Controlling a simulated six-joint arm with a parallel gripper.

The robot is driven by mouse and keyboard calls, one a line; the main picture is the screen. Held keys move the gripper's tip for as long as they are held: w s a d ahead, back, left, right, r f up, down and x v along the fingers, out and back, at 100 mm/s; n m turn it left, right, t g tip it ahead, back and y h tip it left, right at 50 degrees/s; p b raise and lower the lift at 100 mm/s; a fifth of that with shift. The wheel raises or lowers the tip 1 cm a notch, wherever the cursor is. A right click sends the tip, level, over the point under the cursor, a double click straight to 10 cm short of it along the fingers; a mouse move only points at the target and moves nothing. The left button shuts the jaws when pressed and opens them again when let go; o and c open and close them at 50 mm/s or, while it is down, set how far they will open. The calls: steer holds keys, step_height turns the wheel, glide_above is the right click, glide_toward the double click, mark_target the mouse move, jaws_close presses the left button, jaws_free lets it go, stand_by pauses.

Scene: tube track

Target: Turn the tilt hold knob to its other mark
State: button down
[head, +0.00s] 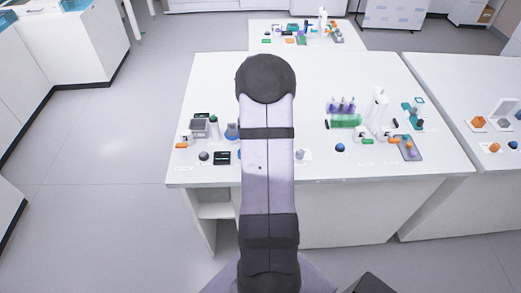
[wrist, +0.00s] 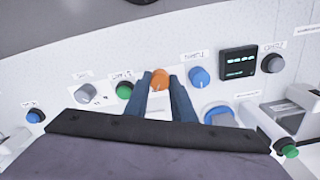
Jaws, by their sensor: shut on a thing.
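In the wrist view, my gripper (wrist: 160,86) has its two blue fingers on either side of an orange knob (wrist: 160,75) and is shut on it. The knob's rounded top shows between the fingertips; its lower part and any marks around it are hidden. The labels near the knobs are too small to read, so I cannot confirm which is the tilt hold knob. In the head view, my arm covers the gripper and this knob.
A blue knob (wrist: 199,77) and a dark display (wrist: 239,63) stand right of the fingers. A green knob (wrist: 124,90) and a grey knob (wrist: 86,94) stand left. In the head view, a green rack (head: 345,121) stands on the white table (head: 225,78).

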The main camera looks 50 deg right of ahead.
steer(key=shift+m, duration=0.6)
steer(key=c, duration=1.5)
jaws_free()
steer(key=shift+r+b, duration=1.05)
steer(key=shift+r, duration=2.7)
